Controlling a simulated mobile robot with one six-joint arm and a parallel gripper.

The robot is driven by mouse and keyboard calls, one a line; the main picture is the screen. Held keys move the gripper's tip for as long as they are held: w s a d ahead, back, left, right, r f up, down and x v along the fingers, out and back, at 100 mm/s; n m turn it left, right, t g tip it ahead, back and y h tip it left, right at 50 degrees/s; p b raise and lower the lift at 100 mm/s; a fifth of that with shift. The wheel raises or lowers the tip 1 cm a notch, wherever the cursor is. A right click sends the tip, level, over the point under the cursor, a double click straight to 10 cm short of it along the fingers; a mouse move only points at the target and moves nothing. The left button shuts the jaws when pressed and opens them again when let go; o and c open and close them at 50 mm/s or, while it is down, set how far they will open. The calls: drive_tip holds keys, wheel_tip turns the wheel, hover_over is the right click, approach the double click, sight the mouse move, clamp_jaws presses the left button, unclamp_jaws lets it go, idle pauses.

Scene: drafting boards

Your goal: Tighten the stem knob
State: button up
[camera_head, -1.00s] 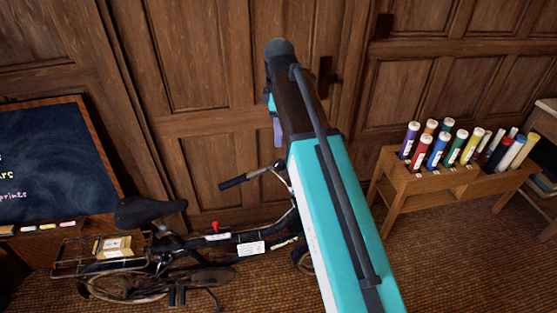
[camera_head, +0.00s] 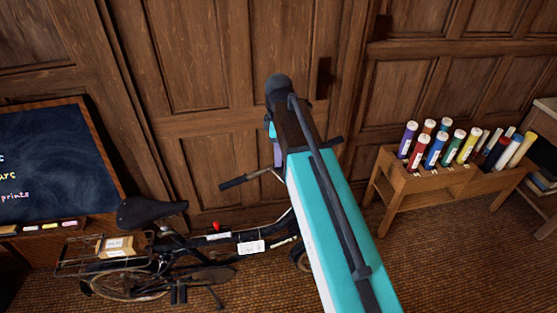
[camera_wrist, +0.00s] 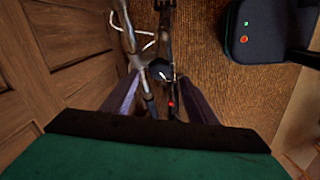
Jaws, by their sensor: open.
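A folding bicycle stands along the wall; its black saddle (camera_head: 150,212) and left handlebar grip (camera_head: 234,183) show in the head view. A small red part (camera_head: 216,227) sits on its low frame; a red spot (camera_wrist: 170,103) also shows in the wrist view. My arm hides most of the stem and front wheel, and I cannot make out the stem knob for certain. In the wrist view my gripper (camera_wrist: 160,80) is open, its purple fingers apart, with the bicycle's bars and stem (camera_wrist: 166,35) showing between and beyond them. Contact cannot be told.
A wooden rack (camera_head: 415,178) with several coloured tubes stands at the right. A chalkboard (camera_head: 50,160) stands at the left. A small box (camera_head: 117,246) sits on the bicycle's rear carrier. Wood-panelled doors (camera_head: 200,80) are close behind; the brown floor in front is open.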

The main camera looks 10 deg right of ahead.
drive_tip(key=shift+w+f+p, duration=0.2)
drive_tip(key=shift+f+p, duration=0.55)
drive_tip(key=shift+f, duration=1.95)
drive_tip(key=c, duration=1.1)
drive_tip(key=shift+o, duration=0.2)
